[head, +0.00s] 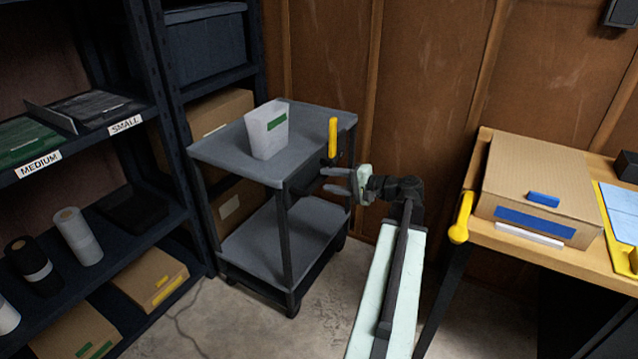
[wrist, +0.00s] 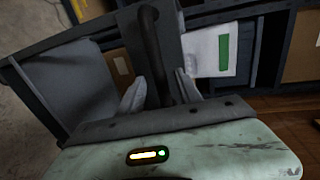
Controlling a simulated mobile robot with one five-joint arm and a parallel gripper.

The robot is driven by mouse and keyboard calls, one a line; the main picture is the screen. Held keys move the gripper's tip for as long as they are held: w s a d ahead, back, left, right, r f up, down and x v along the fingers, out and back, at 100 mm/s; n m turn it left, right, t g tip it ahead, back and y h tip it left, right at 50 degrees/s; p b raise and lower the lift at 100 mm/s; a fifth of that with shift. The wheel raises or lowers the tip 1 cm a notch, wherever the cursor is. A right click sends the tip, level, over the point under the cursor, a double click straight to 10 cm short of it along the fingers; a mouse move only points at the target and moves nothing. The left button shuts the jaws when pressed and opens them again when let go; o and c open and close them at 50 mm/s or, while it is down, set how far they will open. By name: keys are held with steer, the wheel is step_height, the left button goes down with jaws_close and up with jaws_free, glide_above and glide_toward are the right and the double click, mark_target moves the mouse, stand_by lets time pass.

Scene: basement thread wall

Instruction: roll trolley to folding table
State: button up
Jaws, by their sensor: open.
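The grey two-shelf trolley (head: 215,148) stands against the shelving and brown wall, with a white bin (head: 268,130) with a green label on its top. A yellow upright piece (head: 332,138) is on its right end. My gripper (head: 338,181) is at that right end, fingers pointing left at the trolley. In the wrist view, the trolley's dark handle bar (wrist: 150,50) runs between the spread fingers of my gripper (wrist: 160,92); I cannot tell whether they touch it. A wood-topped table (head: 486,232) with dark legs, apparently the folding table, stands at the right, apart from the trolley.
The table holds a cardboard box (head: 535,180), a blue-and-yellow item (head: 615,215), and a yellow piece (head: 461,218) at its left edge. Dark shelving (head: 165,110) with bins and rolls closes off the left. Bare concrete floor (head: 250,325) lies in front of the trolley.

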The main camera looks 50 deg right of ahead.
mark_target(321, 179)
steer(key=x, duration=0.3)
steer(key=shift+w+a+f, duration=0.1)
steer(key=shift+w, duration=0.1)
jaws_close()
stand_by(1.3)
